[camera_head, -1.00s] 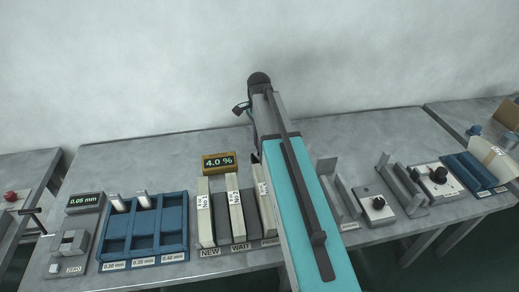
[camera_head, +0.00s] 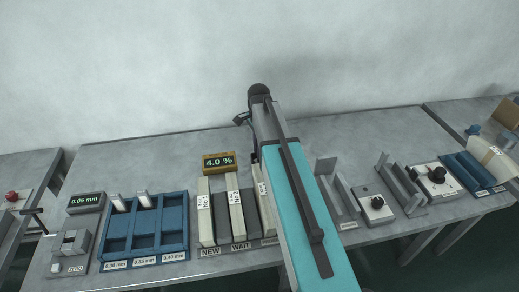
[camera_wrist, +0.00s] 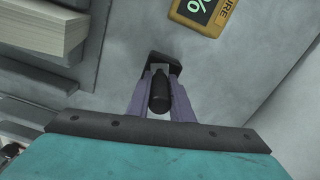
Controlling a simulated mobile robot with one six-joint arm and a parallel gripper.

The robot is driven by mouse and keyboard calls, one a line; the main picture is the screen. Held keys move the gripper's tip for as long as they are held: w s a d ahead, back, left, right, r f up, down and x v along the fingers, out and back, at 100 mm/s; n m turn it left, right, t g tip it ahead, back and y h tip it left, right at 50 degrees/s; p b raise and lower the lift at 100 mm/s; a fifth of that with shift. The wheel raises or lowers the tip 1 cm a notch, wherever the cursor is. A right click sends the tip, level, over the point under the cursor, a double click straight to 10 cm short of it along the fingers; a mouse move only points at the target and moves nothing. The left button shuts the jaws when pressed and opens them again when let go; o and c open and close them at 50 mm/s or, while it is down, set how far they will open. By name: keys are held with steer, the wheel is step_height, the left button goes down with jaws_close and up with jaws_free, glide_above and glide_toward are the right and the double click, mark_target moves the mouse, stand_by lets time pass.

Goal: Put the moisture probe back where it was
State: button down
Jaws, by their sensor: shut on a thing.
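The moisture probe (camera_wrist: 159,92) shows in the wrist view as a dark, rounded body between the two fingers of my gripper (camera_wrist: 160,75). My gripper is shut on it. A dark piece lies beyond the fingertips at the bench surface; I cannot tell whether it is a holder or part of the fingers. The yellow moisture meter (camera_head: 219,163) reads 4.0 % in the head view. It also shows at the top of the wrist view (camera_wrist: 225,22), right of the gripper. In the head view my arm hides the probe and fingertips.
Upright board stacks (camera_head: 205,212) stand in the rack marked NEW and WAIT, left of my arm. A blue tray (camera_head: 144,262) and a 0.05 mm gauge (camera_head: 86,203) are further left. Metal troughs (camera_head: 336,188) and a knob box (camera_head: 376,205) stand right. The bench behind the meter is clear.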

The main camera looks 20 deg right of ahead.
steer(key=shift+f, duration=0.15)
steer(key=c, duration=1.6)
jaws_free()
steer(key=shift+r, duration=0.25)
step_height(320, 180, up, 10)
steer(key=shift+r+b, duration=0.1)
steer(key=shift+b, duration=0.9)
steer(key=shift+r, duration=0.85)
